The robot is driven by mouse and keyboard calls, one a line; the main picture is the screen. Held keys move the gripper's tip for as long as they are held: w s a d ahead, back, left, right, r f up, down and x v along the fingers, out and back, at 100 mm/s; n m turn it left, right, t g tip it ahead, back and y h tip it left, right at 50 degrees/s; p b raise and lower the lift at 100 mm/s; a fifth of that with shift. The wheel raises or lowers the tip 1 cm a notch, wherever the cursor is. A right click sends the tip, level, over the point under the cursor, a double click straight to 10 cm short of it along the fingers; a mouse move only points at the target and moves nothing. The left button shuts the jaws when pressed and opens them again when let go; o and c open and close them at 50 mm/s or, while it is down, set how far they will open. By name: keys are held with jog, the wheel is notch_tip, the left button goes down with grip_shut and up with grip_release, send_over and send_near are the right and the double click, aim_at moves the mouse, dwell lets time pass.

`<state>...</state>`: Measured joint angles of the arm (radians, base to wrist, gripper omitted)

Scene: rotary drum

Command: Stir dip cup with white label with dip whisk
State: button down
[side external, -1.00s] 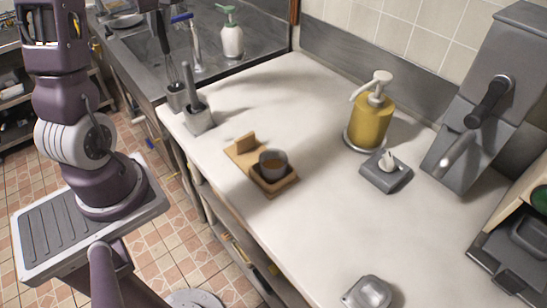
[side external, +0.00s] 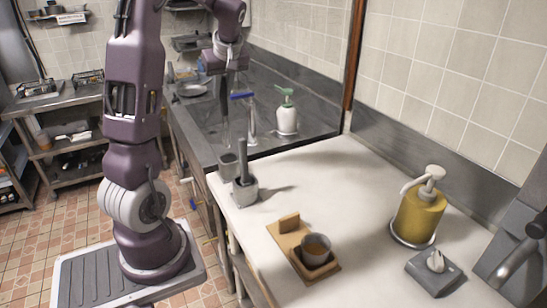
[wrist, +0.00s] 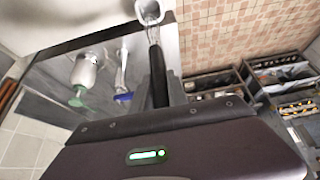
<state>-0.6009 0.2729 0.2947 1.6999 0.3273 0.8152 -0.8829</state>
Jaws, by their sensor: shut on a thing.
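My gripper (side external: 224,84) is shut on the dark handle of the whisk (wrist: 157,76), at the left end of the counter. The whisk hangs upright, handle up. In the wrist view its thin wires reach the mouth of a small grey holder cup (wrist: 150,12); I cannot tell how deep they sit. The same holder cup shows in the side view (side external: 228,165). A dark grey dip cup (side external: 316,246) with brown dip stands on a small wooden stand (side external: 291,240), to the right and nearer the camera. No white label is visible on it.
A grey block holder (side external: 246,190) with an upright grey handle stands beside the holder cup. A yellow pump bottle (side external: 419,212) and a grey dish (side external: 436,272) are at the right. The sink (side external: 215,120) with a blue-handled tap lies behind. Counter between is clear.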

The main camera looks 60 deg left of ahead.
jog(key=w+d, duration=0.3)
jog(key=d, duration=0.7)
jog(key=w+d+r, duration=0.1)
jog(key=w+d, duration=0.2)
jog(key=d, duration=0.6)
jog(key=w+d, duration=0.3)
jog(key=d, duration=0.7)
jog(key=s+d+r, duration=0.1)
jog(key=s+d, duration=0.3)
jog(key=d, duration=0.8)
jog(key=shift+s+r, duration=0.15)
jog(key=shift+r, duration=0.2)
notch_tip(320, 180, down, 10)
jog(key=shift+f, duration=0.15)
